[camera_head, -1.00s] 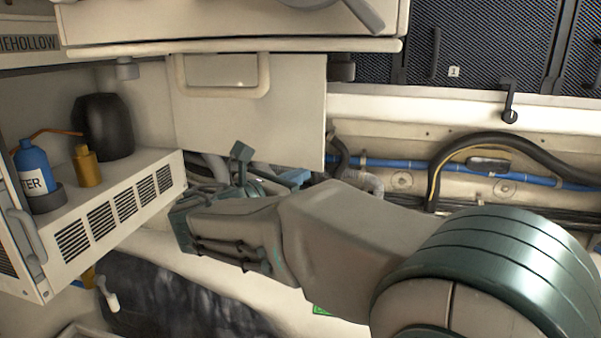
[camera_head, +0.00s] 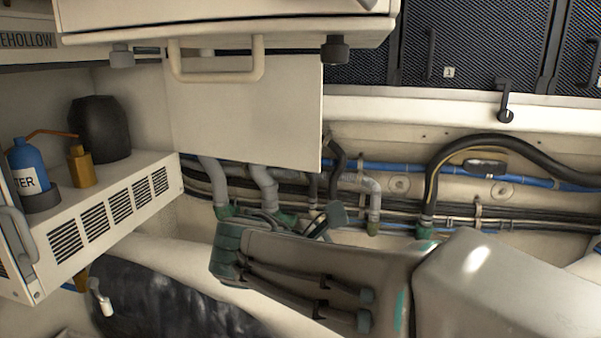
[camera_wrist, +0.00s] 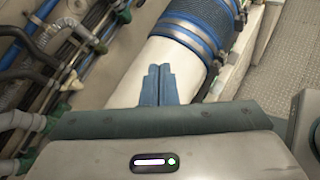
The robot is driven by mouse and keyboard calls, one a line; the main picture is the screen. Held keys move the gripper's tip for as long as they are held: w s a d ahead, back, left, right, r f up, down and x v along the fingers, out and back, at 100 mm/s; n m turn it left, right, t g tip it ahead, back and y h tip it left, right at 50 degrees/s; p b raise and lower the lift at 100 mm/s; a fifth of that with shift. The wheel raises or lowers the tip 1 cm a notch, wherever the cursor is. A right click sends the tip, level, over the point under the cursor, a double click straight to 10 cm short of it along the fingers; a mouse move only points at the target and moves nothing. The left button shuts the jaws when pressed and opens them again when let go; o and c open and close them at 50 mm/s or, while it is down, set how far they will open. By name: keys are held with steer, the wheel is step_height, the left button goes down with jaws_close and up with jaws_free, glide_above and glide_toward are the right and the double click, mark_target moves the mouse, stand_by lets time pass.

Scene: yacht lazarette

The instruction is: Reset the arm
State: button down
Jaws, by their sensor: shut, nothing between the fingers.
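In the wrist view my gripper (camera_wrist: 159,84) shows as two blue fingers pressed side by side, shut with nothing between them. Beyond the fingertips is a thick white pipe (camera_wrist: 150,62) with a blue clamped sleeve (camera_wrist: 190,25). In the head view my arm (camera_head: 330,270) reaches in from the lower right, its wrist in front of the hoses low in the middle. The fingers are hidden behind the wrist there.
A white panel with a handle (camera_head: 245,115) hangs above the arm. A vented shelf (camera_head: 110,205) at left holds a blue water bottle (camera_head: 30,165), a brass oil can (camera_head: 81,167) and a dark container (camera_head: 100,130). Hoses and blue pipes (camera_head: 400,170) line the back wall.

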steer(key=s+d+f+m+g+y, duration=0.2)
steer(key=s+f+m+y, duration=0.3)
steer(key=m, duration=0.5)
steer(key=s+d+f+m+g+y, duration=0.2)
steer(key=s+d+f+m+y, duration=0.3)
steer(key=f+m, duration=0.4)
steer(key=shift+s+d+f+m, duration=0.2)
steer(key=shift+s+f+m, duration=0.15)
steer(key=shift+s+m, duration=0.6)
steer(key=shift+a, duration=0.1)
